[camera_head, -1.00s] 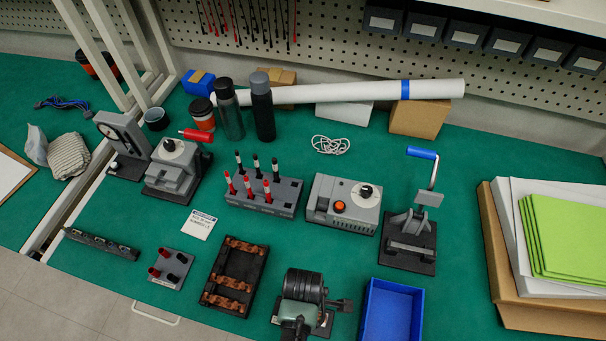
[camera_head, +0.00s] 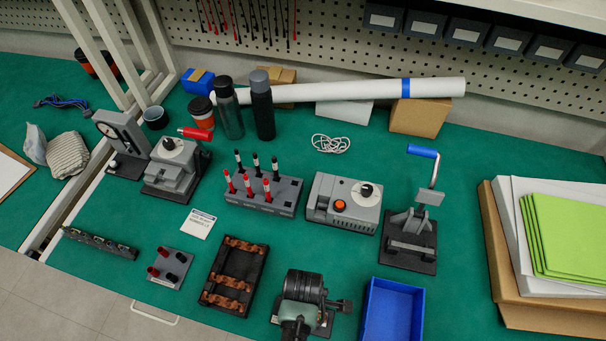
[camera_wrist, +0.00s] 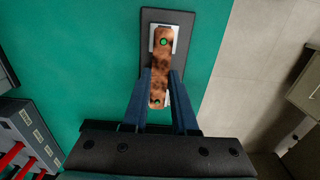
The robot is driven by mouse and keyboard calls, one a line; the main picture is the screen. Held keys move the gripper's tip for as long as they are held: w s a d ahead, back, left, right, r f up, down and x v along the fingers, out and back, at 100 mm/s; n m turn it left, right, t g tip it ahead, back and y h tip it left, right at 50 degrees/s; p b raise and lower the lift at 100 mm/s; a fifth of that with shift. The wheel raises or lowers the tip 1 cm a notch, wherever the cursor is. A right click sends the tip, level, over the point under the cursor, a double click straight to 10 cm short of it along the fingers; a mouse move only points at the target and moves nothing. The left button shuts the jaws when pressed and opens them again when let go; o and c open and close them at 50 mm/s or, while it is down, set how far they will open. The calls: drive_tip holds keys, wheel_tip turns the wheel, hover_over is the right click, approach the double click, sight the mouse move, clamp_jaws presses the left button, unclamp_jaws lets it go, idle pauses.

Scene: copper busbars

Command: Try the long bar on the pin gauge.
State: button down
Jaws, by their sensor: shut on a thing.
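My gripper (camera_wrist: 160,82) is shut on a long copper bar (camera_wrist: 161,62) in the wrist view, its fingers on either side of the bar. The bar has a round hole near each end, with green showing in both. It lies in line over a dark grey plate (camera_wrist: 148,22) with light pads, apparently the pin gauge. I cannot tell whether the bar touches the plate or whether pins pass through the holes. In the head view my arm's end is at the bottom centre; it hides the bar and most of what is beneath.
A black tray (camera_head: 211,299) with copper pieces (camera_head: 243,246) stands left of my arm in the head view. A blue bin (camera_head: 392,312) is close on its right. A probe rack (camera_head: 288,198), a grey tester (camera_head: 318,213) and a lever press (camera_head: 408,262) stand behind.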

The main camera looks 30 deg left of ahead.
drive_tip(key=shift+f, duration=0.2)
idle(0.3)
drive_tip(key=c, duration=0.6)
unclamp_jaws()
drive_tip(key=shift+r+p, duration=1.55)
drive_tip(key=shift+p, duration=0.2)
wheel_tip(320, 180, up, 10)
drive_tip(key=p, duration=1)
